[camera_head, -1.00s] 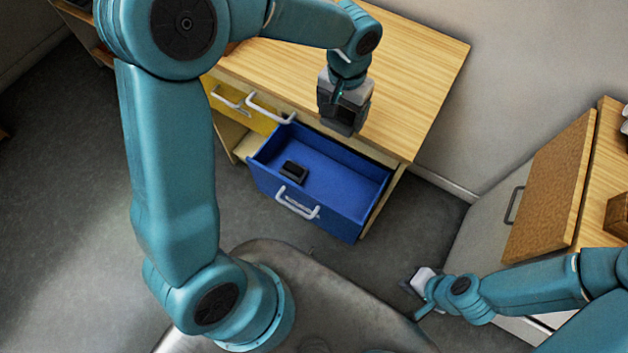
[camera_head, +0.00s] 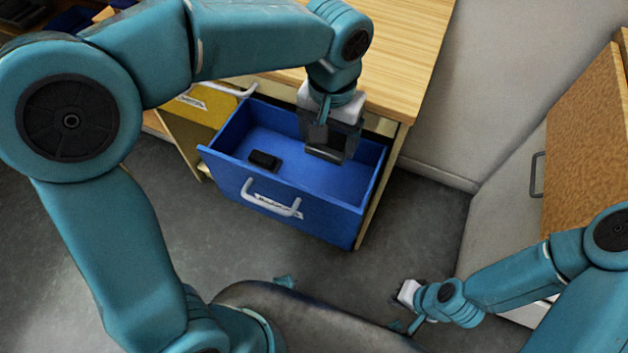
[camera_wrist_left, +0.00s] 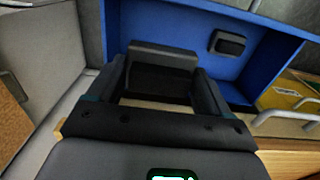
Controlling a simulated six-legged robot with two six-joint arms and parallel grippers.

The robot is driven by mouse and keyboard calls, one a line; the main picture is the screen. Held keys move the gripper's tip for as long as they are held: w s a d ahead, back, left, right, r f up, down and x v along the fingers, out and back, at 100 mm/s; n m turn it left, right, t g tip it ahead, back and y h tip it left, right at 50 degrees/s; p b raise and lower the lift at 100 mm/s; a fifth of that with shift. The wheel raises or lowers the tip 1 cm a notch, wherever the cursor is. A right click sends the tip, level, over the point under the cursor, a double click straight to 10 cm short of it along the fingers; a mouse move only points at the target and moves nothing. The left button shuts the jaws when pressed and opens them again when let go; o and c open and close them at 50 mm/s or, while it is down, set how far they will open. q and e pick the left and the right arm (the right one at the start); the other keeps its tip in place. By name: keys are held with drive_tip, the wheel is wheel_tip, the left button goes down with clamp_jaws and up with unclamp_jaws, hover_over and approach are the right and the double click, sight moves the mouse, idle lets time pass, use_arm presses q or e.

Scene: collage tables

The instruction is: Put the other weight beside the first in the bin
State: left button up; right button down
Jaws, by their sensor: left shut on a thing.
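The blue drawer (camera_head: 225,172) is pulled out of the wooden cabinet and acts as an open bin. The first weight (camera_head: 264,161), a small black block, lies on its floor left of the middle; it also shows in the left wrist view (camera_wrist_left: 229,43). My left gripper (camera_head: 330,140) is over the right part of the drawer, shut on the other weight (camera_head: 325,154), a dark block. The left wrist view shows this weight (camera_wrist_left: 160,72) between the fingers. Its clearance above the drawer floor is hard to tell. My right gripper (camera_head: 400,308) is low at the right, far from the drawer; its jaws are unclear.
A yellow drawer (camera_head: 200,102) is left of the blue one, under the wooden top (camera_head: 410,50). A grey cabinet with a brown door (camera_head: 590,140) stands at the right. The blue drawer's floor is clear between the two weights.

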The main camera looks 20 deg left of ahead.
sight(327, 151)
use_arm(q)
wheel_tip(327, 151, down, 17)
drive_tip(key=b, duration=0.4)
drive_tip(key=shift+w+a+r, duration=0.1)
drive_tip(key=o, duration=1.1)
drive_tip(key=shift+f, duration=0.2)
drive_tip(key=o, duration=0.3)
drive_tip(key=shift+r, duration=0.25)
wheel_tip(327, 151, up, 12)
drive_tip(key=p, duration=0.3)
